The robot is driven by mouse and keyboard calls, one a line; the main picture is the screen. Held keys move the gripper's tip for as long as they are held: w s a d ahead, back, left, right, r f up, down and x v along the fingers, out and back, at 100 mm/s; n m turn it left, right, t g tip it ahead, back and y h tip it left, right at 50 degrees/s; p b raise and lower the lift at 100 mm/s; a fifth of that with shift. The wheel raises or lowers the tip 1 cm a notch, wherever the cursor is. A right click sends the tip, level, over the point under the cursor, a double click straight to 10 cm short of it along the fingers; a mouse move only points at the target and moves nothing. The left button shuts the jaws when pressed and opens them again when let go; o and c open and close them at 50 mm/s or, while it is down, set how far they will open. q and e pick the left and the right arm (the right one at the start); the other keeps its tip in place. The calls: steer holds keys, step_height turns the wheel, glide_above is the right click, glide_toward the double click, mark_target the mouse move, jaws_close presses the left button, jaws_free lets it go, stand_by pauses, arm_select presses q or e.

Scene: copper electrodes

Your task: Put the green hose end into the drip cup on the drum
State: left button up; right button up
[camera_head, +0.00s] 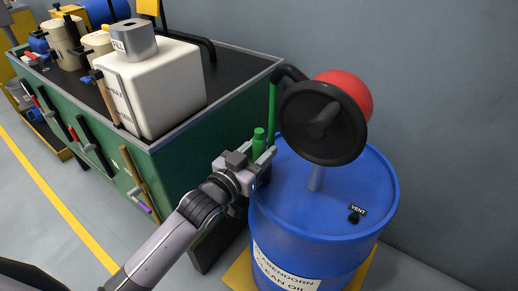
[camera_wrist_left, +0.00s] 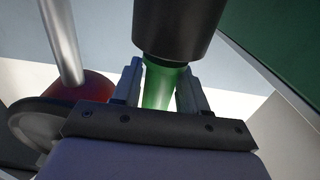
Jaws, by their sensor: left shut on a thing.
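My left gripper (camera_head: 262,160) is shut on the green hose end (camera_head: 259,142), beside the upper left rim of the blue drum (camera_head: 350,205). The green piece stands roughly upright between the fingers. In the left wrist view the fingers (camera_wrist_left: 160,88) close on the green piece (camera_wrist_left: 158,86), and a wide dark cylinder (camera_wrist_left: 178,28) adjoins it. I cannot tell whether that cylinder is part of the hose or a holder. I cannot make out a drip cup for certain on the drum top. My right gripper is not in view.
A red pump head (camera_head: 347,92) with a large black round part (camera_head: 322,125) stands on a grey pipe (camera_head: 316,178) above the drum, close right of my gripper. A green bench (camera_head: 205,160) with a white container (camera_head: 150,85) is at left. A vent cap (camera_head: 354,218) sits on the drum.

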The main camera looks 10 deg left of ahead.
arm_select(q)
steer(key=shift+f, duration=0.4)
steer(key=o, duration=1.7)
steer(key=shift+s, duration=0.1)
steer(key=shift+p+v, duration=0.65)
steer(key=shift+v, duration=0.45)
steer(key=shift+p+v, duration=0.65)
steer(key=shift+v, duration=0.6)
steer(key=p+v, duration=0.2)
steer(key=v, duration=0.3)
